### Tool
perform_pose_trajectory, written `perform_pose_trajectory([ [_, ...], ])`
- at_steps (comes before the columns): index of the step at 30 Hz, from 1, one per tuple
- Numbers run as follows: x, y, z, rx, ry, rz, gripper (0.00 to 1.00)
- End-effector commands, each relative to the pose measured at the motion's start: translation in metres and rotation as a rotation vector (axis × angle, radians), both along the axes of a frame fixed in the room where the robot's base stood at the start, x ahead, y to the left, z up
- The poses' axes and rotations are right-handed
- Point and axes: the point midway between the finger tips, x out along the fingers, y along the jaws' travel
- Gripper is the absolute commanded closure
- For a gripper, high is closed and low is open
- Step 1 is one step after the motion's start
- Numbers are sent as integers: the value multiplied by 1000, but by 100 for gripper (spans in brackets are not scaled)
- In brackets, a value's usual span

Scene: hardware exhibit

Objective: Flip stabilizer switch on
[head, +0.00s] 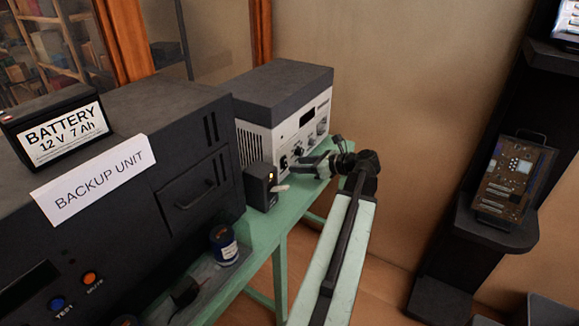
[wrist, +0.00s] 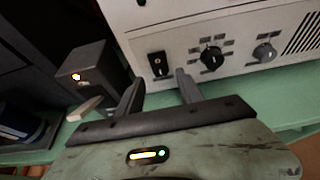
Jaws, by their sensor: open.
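A white-fronted unit with a dark grey top (head: 285,92) stands on the green table; no name on it is readable, so I cannot confirm it is the stabilizer. In the wrist view its front panel (wrist: 205,30) carries a black switch (wrist: 158,65) at the left and two round knobs to its right. I cannot tell which way the switch is set. My gripper (head: 312,164) is at the panel's lower front. In the wrist view my gripper (wrist: 160,80) is open and empty, its fingertips just below and either side of the switch; contact is not clear.
A small dark box (head: 260,187) with a lit orange light and a pale piece at its side stands left of my gripper. The black backup unit (head: 130,120) with a battery (head: 55,125) on top fills the left. A dark blue can (head: 223,246) stands before it.

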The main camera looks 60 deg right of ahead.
Motion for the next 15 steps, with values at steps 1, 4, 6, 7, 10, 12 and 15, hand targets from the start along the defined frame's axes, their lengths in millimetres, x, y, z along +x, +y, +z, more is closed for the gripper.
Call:
perform_pose_trajectory([
  [1, 10, 0, -9, -1, 0, 4, 56],
  [4, 26, -1, -15, 0, 0, 2, 56],
  [6, 34, -1, -17, 0, 0, 2, 56],
  [7, 37, -1, -18, 0, 0, 0, 56],
  [10, 42, -1, -19, 0, 0, 0, 56],
  [12, 43, -1, -19, 0, 0, 0, 56],
  [15, 43, -1, -18, 0, 0, -1, 56],
])
